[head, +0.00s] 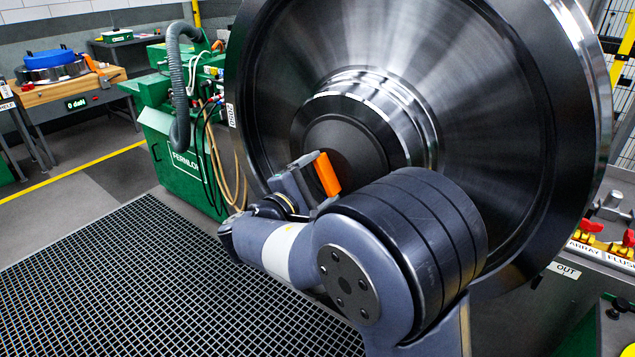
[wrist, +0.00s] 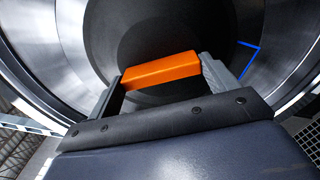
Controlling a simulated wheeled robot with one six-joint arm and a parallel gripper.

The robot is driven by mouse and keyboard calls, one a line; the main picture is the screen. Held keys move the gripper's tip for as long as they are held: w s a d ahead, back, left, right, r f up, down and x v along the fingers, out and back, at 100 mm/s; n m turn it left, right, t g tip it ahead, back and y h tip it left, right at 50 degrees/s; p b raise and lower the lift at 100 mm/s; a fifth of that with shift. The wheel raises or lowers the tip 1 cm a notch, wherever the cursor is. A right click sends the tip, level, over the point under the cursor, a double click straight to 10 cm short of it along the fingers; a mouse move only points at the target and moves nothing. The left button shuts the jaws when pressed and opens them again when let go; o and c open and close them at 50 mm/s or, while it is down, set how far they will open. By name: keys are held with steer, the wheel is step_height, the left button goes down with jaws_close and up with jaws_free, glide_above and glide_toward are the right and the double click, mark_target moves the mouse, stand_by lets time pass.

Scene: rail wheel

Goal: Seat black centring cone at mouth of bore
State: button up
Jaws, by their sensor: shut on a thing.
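The black centring cone (head: 340,138) shows in the head view as a broad dark disc in front of the wheel's shiny hub (head: 405,100). It also fills the middle of the wrist view (wrist: 185,28). An orange block (head: 327,174), apparently the cone's handle, lies between the fingers of my gripper (head: 321,178). In the wrist view the orange block (wrist: 160,71) spans the gap between both fingers, so the gripper is shut on it. The cone hides the bore mouth. I cannot tell whether the cone touches the hub or stands slightly off it.
The large upright steel wheel (head: 500,110) fills the right and centre. A green machine (head: 180,150) with hoses stands left of it. A wooden-topped bench (head: 65,90) is at far left. Dark floor grating (head: 150,270) is clear. Red-handled valves (head: 590,225) sit at right.

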steer(key=shift+r, duration=0.1)
steer(key=o, duration=1)
steer(key=shift+o, duration=1)
steer(key=shift+f, duration=0.2)
steer(key=v, duration=1)
steer(key=shift+s+a+b, duration=0.25)
steer(key=shift+s+b, duration=0.1)
steer(key=shift+b, duration=0.1)
steer(key=shift+w+r, duration=0.1)
steer(key=shift+r, duration=0.05)
steer(key=p+x, duration=0.1)
steer(key=x, duration=1)
steer(key=shift+s+a, duration=0.35)
steer(key=shift+s, duration=0.2)
